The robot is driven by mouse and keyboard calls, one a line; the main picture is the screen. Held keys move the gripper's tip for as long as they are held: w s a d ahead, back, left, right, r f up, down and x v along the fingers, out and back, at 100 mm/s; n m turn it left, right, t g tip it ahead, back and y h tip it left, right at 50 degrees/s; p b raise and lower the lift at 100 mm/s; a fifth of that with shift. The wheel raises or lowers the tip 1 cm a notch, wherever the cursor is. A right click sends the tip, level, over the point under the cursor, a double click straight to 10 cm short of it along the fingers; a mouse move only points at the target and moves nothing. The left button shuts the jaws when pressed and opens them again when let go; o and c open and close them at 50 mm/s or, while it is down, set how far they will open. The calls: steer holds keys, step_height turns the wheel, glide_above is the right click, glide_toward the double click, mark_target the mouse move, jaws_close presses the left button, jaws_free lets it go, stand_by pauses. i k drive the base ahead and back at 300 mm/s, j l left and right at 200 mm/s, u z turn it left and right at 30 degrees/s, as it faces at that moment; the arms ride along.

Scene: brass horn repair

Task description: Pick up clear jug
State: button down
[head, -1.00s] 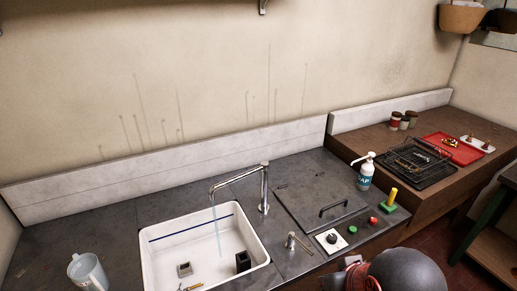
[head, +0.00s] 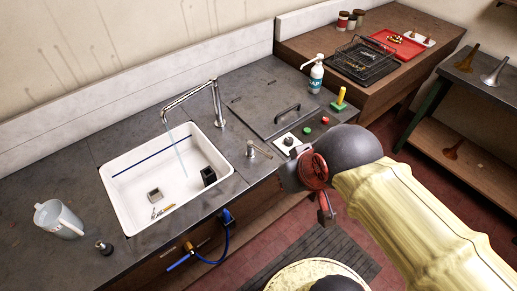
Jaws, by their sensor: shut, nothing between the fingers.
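The clear jug (head: 56,219) stands upright on the dark worktop, left of the sink, in the head view. It looks empty, and its handle is on its right side. My gripper (head: 326,212) hangs from my arm at the right, in front of the worktop's front edge. It is shut and empty, small in the picture and partly hidden by my wrist. It is far to the right of the jug, with the sink's width between them.
The white sink (head: 128,222) holds a few small items under a running tap (head: 215,100). A dark knobbed item (head: 104,247) stands close to the jug. A soap bottle (head: 316,76) and control buttons (head: 307,130) are at the right. Blue hose (head: 226,240) hangs at the front.

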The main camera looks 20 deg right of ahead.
mark_target(53, 216)
steer(key=u, duration=1.7)
steer(key=i+u, duration=0.45)
steer(key=i+l+u, duration=0.25)
steer(key=i+u, duration=0.15)
